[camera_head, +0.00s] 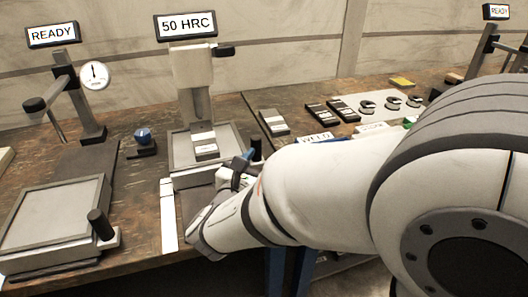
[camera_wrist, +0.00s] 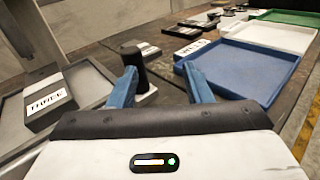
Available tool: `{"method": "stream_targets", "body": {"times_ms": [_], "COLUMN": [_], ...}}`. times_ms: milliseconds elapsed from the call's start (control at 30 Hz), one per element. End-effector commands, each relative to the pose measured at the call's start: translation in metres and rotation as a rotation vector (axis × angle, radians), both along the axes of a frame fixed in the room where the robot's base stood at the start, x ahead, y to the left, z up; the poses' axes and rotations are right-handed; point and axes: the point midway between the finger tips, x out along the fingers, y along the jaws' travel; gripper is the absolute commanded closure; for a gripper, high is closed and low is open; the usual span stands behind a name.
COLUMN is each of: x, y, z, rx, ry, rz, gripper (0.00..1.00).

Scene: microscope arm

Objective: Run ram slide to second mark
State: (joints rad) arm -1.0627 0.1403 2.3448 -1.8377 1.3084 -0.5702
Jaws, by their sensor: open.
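A hardness tester (camera_head: 192,70) reading 50 HRC stands at the back, with a labelled block (camera_head: 206,148) on its plate. In the wrist view the block (camera_wrist: 48,100) is at the left. An upright black knob (camera_wrist: 133,62) on a pale base (camera_wrist: 146,95) stands at the plate's right side; its top (camera_head: 256,147) also shows in the head view. I take it for the ram slide's handle. My gripper (camera_wrist: 162,84) is open with blue fingers, nothing held. The knob shows just beyond the left finger; I cannot tell if they touch. I cannot make out slide marks.
A blue tray (camera_wrist: 240,70) and a white tray (camera_wrist: 270,38) lie to the right. Left stands a READY press with a dial (camera_head: 94,75) and a plate with another black knob (camera_head: 101,224). Several dark blocks (camera_head: 272,122) lie on the bench behind my arm.

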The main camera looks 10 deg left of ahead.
Motion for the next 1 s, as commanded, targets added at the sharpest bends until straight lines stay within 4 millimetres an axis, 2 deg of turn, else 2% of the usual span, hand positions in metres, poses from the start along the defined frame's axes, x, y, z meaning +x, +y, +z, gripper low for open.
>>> {"method": "stream_targets", "body": {"times_ms": [33, 167, 600, 767, 1000], "x": [-0.005, -0.005, 0.058, 0.067, 0.068], "y": [0.016, 0.032, 0.029, 0.029, 0.029], "z": [-0.008, -0.008, -0.007, -0.007, -0.006], "rx": [-0.030, -0.065, -0.066, -0.065, -0.065], "ry": [-0.018, -0.044, -0.045, -0.044, -0.044], "rz": [0.047, 0.098, 0.099, 0.100, 0.101], "gripper": [0.55, 0.55, 0.55, 0.55, 0.55]}}
